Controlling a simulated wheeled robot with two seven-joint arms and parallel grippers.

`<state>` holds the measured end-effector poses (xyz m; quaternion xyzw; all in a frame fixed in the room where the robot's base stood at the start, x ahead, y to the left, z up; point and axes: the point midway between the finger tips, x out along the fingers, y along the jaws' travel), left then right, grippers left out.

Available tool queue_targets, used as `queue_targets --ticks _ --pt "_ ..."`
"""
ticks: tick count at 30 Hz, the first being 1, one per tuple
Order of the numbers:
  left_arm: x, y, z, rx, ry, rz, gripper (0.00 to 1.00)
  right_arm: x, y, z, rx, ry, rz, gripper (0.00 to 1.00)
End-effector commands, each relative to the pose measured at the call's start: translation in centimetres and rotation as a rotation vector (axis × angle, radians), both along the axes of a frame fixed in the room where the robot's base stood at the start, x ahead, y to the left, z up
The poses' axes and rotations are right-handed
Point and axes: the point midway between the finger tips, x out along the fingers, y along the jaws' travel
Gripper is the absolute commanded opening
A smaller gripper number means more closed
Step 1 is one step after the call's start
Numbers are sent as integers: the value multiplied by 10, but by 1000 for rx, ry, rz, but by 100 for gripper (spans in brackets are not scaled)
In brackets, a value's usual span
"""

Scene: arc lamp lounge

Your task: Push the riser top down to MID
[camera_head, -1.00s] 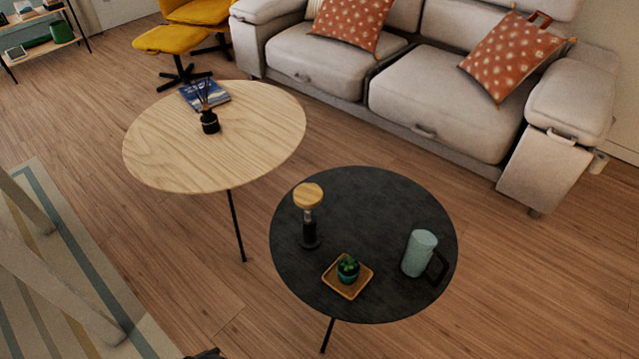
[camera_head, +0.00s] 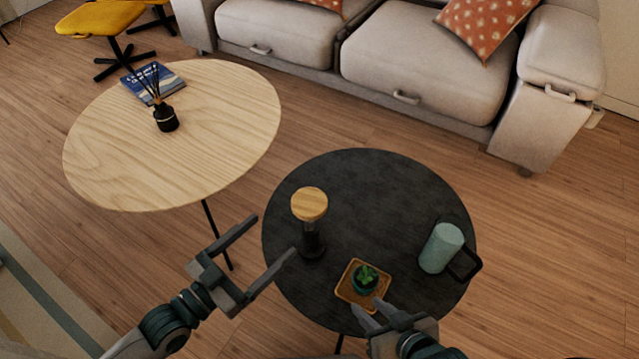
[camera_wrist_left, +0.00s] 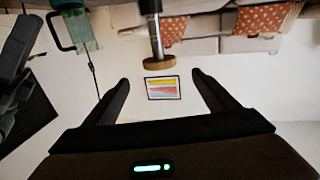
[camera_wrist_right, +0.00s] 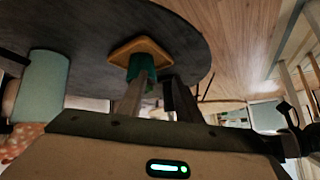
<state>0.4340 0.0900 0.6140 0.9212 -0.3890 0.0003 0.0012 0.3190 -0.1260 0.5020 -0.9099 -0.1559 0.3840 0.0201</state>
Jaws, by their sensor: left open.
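The riser stands upright on the black round table (camera_head: 370,175). Its round wooden top (camera_head: 309,204) sits raised on a slim post above a dark base (camera_head: 312,245). No MID mark is legible. My left gripper (camera_head: 272,237) is open and empty, left of the riser, with its fingers pointing towards it. In the left wrist view, which looks upside down, the wooden top (camera_wrist_left: 160,61) shows apart from and ahead of the fingertips. My right gripper (camera_head: 367,305) is low at the front of the table, beside the tray, its fingers parted with nothing visibly held.
A potted succulent (camera_head: 365,278) stands on a small wooden tray (camera_head: 343,290), close to my right fingers. A mint mug (camera_head: 441,248) stands at the table's right. A pale wooden table (camera_head: 215,115) holds a diffuser (camera_head: 165,117) and a book (camera_head: 150,80). A sofa (camera_head: 420,70) is behind.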

Motion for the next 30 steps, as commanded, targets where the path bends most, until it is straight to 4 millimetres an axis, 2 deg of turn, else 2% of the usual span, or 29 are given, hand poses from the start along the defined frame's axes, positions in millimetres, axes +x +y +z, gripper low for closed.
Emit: queue_targets --ticks 14,20,30 --pt "6 -5 0 1 0 1 80 0 0 0 0 -2 0 31" --pt "20 -21 1 -1 -1 1 80 2 1 1 2 -15 0 31" --pt "61 -63 1 -1 -1 1 80 10 5 8 15 -69 -1 31"
